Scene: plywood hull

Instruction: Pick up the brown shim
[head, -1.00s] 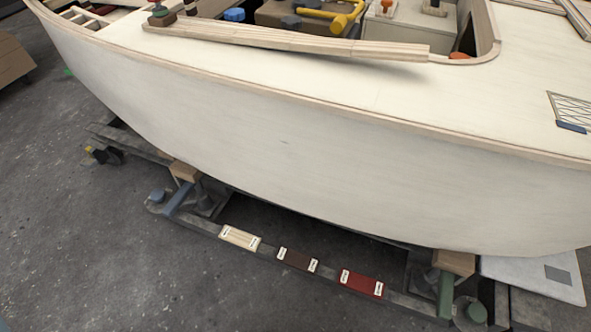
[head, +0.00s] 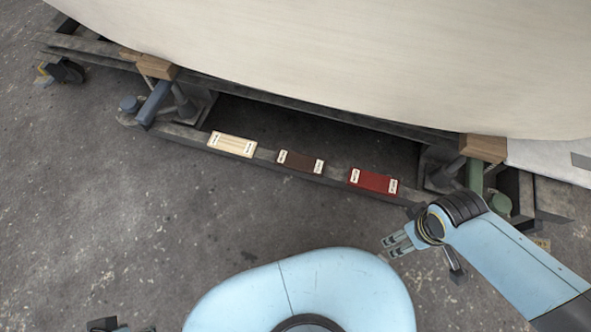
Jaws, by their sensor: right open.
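The brown shim (head: 301,162) is a dark brown block with a white label at each end. It lies flat on the grey beam of the cradle, between a pale wood shim (head: 232,145) on its left and a red shim (head: 374,181) on its right. My right gripper (head: 389,247) is open and empty, over the floor to the lower right of the brown shim and apart from it.
The pale hull (head: 340,50) overhangs behind the beam (head: 330,178). A blue-grey support (head: 155,103) stands at the beam's left and a green one (head: 474,176) at its right. The concrete floor (head: 130,220) in front is clear.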

